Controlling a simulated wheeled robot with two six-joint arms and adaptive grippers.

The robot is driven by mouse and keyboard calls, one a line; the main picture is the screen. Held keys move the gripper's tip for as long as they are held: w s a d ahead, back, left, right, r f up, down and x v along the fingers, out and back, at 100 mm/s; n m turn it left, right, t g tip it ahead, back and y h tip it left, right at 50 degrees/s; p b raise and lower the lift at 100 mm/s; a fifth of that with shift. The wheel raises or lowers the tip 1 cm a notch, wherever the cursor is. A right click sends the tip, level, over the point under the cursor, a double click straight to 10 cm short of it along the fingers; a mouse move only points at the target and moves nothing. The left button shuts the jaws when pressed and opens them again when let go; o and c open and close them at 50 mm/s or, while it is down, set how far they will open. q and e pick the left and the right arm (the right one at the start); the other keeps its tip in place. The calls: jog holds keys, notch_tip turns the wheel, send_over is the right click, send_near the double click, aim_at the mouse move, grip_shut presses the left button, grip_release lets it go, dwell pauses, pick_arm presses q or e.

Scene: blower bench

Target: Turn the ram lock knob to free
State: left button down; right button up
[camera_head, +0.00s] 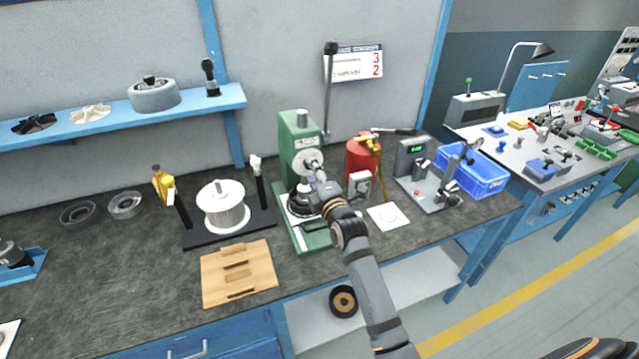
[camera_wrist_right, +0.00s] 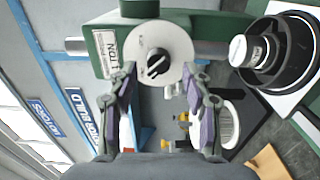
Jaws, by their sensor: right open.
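The ram lock knob is a black knob (camera_wrist_right: 158,66) on a white round dial plate (camera_wrist_right: 178,45) on the side of the green press (camera_head: 297,145). In the head view the dial (camera_head: 309,163) shows just beyond my right gripper (camera_head: 318,190). In the right wrist view my right gripper (camera_wrist_right: 157,110) is open, its two fingers on either side below the knob, with nothing between them. The knob's pointer is tilted; its dial lettering is too small to read. My left gripper is not in view.
A long lever (camera_head: 328,90) rises from the press. A red extinguisher-like canister (camera_head: 361,160) stands right of it, and a white ribbed rotor (camera_head: 222,207) on a black stand left. A wooden fixture board (camera_head: 238,285) lies in front.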

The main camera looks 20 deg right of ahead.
jog(key=s, duration=1)
jog(key=shift+s+d, duration=0.15)
jog(key=shift+s, duration=0.05)
